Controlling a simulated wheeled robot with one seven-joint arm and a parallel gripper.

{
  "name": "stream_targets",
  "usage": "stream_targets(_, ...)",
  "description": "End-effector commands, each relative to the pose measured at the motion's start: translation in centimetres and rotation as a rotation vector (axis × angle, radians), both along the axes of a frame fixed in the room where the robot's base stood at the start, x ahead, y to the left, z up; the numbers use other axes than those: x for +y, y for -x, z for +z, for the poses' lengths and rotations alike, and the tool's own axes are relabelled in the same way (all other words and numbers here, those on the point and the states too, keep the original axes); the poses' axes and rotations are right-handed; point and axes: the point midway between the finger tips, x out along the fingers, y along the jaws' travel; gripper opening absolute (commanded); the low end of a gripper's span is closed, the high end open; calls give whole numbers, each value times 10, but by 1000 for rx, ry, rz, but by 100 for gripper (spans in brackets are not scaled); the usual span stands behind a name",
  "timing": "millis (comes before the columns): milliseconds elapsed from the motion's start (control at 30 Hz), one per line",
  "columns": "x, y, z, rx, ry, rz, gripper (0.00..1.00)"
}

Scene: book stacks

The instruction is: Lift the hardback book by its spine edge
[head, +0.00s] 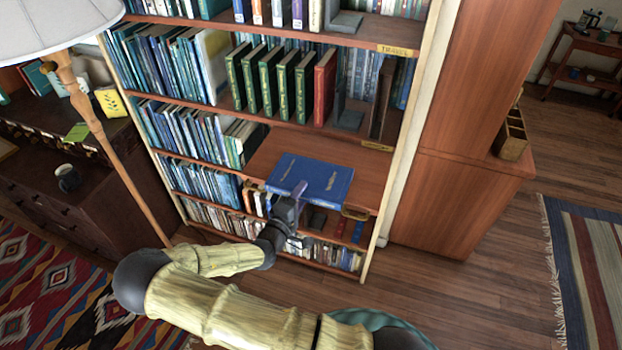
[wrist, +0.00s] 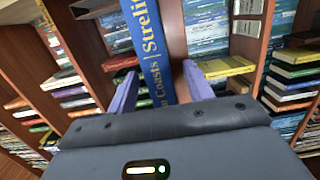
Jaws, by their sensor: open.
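The blue hardback book (head: 318,179) lies flat on a wooden shelf board, cover up, with light lettering on it. Its blue spine (wrist: 148,48) with yellow lettering shows in the wrist view, running up between my two fingers. My gripper (head: 296,190) is at the book's front edge, nearest me. In the wrist view my gripper (wrist: 160,92) has its purple fingers apart, one on each side of the spine. A gap shows beside the right finger; whether the left finger touches the book I cannot tell. The lower part of the spine is hidden behind the gripper body.
The shelf board (head: 272,155) is bare behind and beside the book. Several green books (head: 268,85) and a red book (head: 325,88) stand on the shelf above. Packed blue-spined books (head: 178,130) stand to the left. A lamp (head: 95,110) stands at the left.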

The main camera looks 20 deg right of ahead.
Motion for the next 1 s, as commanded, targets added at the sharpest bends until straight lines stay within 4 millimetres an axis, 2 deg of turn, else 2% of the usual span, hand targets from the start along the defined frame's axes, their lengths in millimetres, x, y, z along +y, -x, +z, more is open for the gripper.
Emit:
stream_targets(200,0,0,0,0,0,0,51)
stream_targets(267,0,0,0,0,0,0,41)
stream_targets(467,0,0,0,0,0,0,2)
stream_targets(500,0,0,0,0,0,0,0)
stream_targets(1000,0,0,8,-5,1,-1,0)
